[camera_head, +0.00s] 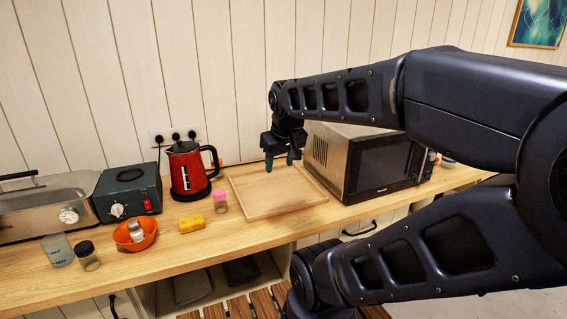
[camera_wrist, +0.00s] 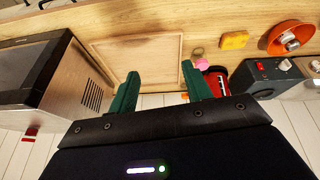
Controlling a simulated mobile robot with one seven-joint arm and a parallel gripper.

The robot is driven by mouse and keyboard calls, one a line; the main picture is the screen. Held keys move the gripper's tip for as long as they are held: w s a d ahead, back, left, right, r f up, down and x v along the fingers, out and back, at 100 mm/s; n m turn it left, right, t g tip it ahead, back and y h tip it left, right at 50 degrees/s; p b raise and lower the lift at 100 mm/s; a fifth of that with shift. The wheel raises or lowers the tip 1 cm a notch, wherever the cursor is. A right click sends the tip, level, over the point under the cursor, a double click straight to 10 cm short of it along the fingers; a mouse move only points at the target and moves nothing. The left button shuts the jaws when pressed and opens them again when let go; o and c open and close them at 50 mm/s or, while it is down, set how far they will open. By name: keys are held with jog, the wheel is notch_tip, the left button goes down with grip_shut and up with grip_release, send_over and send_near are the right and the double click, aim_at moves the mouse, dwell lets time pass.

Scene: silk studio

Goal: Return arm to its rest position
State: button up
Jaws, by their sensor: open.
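My arm reaches in from the right across the head view. My gripper (camera_head: 282,160) hangs over the wooden tray (camera_head: 250,208), with its fingers pointing down. In the wrist view my gripper (camera_wrist: 160,85) has its two green fingers spread wide apart with nothing between them. The wooden tray (camera_wrist: 140,42) lies beyond the fingertips and its visible surface is empty.
A microwave (camera_head: 375,185) stands right of the tray.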

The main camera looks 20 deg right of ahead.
jog(key=shift+s+d+m, duration=0.3)
jog(key=shift+s+m, duration=0.25)
jog(key=shift+m, duration=0.15)
